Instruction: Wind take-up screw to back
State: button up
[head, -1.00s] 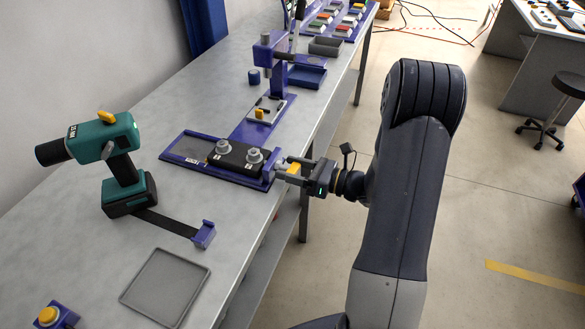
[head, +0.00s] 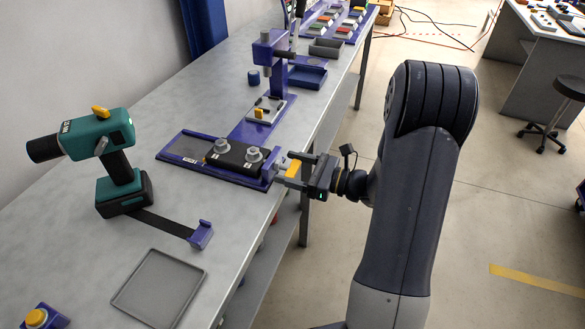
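The belt fixture is a purple tray (head: 186,152) on the bench, holding a black block (head: 232,156) with two grey round rollers on top. The take-up screw's yellow handle (head: 293,168) shows at the fixture's right end, by the bench edge. My gripper (head: 291,172) reaches in from the right at that end. Its grey fingers lie on both sides of the yellow handle and appear shut on it. The screw's shaft and the finger contact are mostly hidden.
A teal power tool (head: 98,135) stands at left, with a black strip leading to a purple bracket (head: 201,235). An empty grey tray (head: 158,288) lies in front. A purple press stand (head: 273,60) is behind the fixture. Open floor lies right of the bench.

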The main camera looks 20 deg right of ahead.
jog(key=shift+o, duration=1.2)
jog(key=shift+d, duration=0.1)
jog(key=v, duration=1)
jog(key=shift+s+d, duration=0.25)
jog(key=x, duration=1)
jog(key=shift+a, duration=0.15)
jog(key=shift+w+a+r, duration=0.1)
jog(key=shift+w+a, duration=0.15)
jog(key=shift+w, duration=0.05)
jog(key=shift+d+m+p, duration=0.1)
jog(key=shift+m+p, duration=0.5)
jog(key=shift+p, duration=0.05)
jog(key=shift+f+b, duration=0.2)
jog(key=shift+b, duration=0.15)
